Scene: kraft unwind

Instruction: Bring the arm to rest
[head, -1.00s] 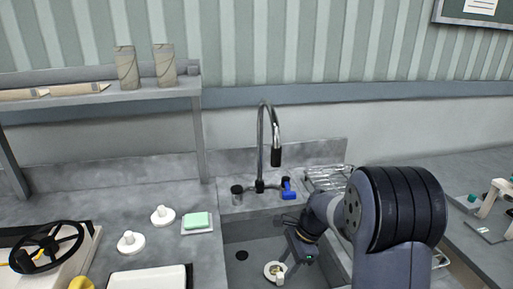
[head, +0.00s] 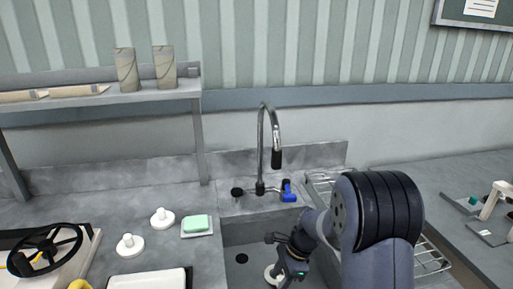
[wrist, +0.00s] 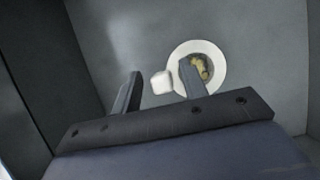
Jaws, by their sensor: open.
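My gripper (head: 284,278) is low inside the grey sink basin (head: 252,232), in front of the tap. In the wrist view its two fingers (wrist: 160,84) stand apart, with nothing held between them. A white round piece (wrist: 217,52) with a yellow-brown part in its middle lies in the sink just beyond the fingers, and the right finger covers part of it. A small white knob (wrist: 161,82) shows between the fingertips. In the head view the white piece (head: 269,273) is partly hidden behind my gripper.
A wire rack (head: 430,256) is right of the basin. A green sponge (head: 196,223) on a dish and two white knobbed pieces (head: 130,245) sit on the left counter.

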